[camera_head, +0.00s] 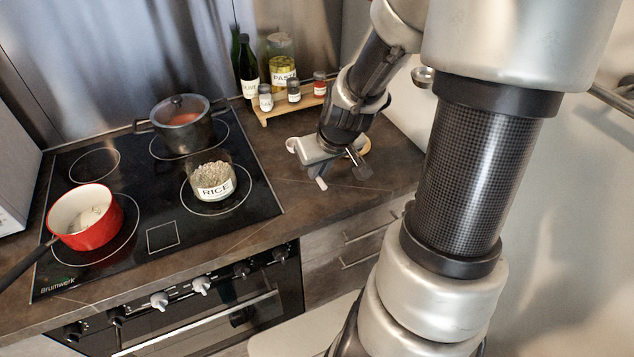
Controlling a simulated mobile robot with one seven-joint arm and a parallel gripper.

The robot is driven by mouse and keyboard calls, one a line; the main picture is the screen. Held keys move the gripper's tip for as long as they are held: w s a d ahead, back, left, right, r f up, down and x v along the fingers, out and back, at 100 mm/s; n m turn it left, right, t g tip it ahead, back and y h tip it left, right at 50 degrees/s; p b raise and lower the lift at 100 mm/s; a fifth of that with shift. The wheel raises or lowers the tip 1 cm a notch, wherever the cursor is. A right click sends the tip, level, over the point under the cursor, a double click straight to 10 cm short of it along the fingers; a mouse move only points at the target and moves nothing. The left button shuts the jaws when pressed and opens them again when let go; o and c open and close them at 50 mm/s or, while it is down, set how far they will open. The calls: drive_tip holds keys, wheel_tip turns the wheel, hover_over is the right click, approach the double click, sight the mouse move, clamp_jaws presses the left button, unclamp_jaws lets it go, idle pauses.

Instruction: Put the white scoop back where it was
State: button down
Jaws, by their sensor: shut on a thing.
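My gripper (341,174) is low over the counter, right of the hob, pointing down. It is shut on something. A small pale piece (321,184) shows at its lower left and looks like part of the white scoop, but the scoop's full shape cannot be made out. A clear container of rice (214,190) labelled RICE stands open on the hob, left of my gripper. A red saucepan (88,225) on the left of the hob has something whitish inside.
A dark lidded pot (181,128) stands at the back of the hob. A tan round edge (366,145) shows behind my gripper. The counter front of my gripper (335,205) is clear.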

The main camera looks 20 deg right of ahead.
sight(320, 178)
drive_tip(key=shift+f+b, duration=0.55)
drive_tip(key=shift+f, duration=1.3)
drive_tip(key=shift+f, duration=0.2)
drive_tip(key=c, duration=1.9)
unclamp_jaws()
drive_tip(key=shift+o, duration=0.2)
